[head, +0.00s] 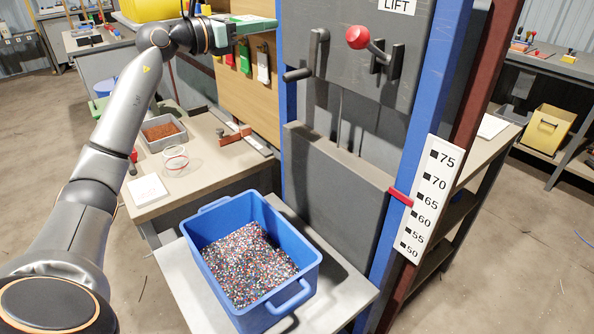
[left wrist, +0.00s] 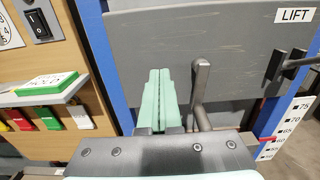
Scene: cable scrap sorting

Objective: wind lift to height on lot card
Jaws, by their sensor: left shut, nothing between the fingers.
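My left gripper (head: 262,26) is shut and empty, left of the lift panel. In the left wrist view its pale green fingers (left wrist: 159,85) point at the grey panel, just left of the crank handle (left wrist: 200,80). The grey crank (head: 316,50) is on the panel in the head view; the fingers appear apart from it. The white scale (head: 425,205) runs from 50 to 75. A red pointer (head: 401,197) stands at its left edge, between about 60 and 65. My right gripper is out of view.
A red-knobbed lever (head: 358,38) sits under the LIFT label. A blue bin (head: 205,225) of mixed granules stands on the grey platform (head: 185,290). Colored tags (left wrist: 48,117) hang on the wooden board at left. The bench holds a grey tray (head: 150,147) and a clear round dish (head: 175,158).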

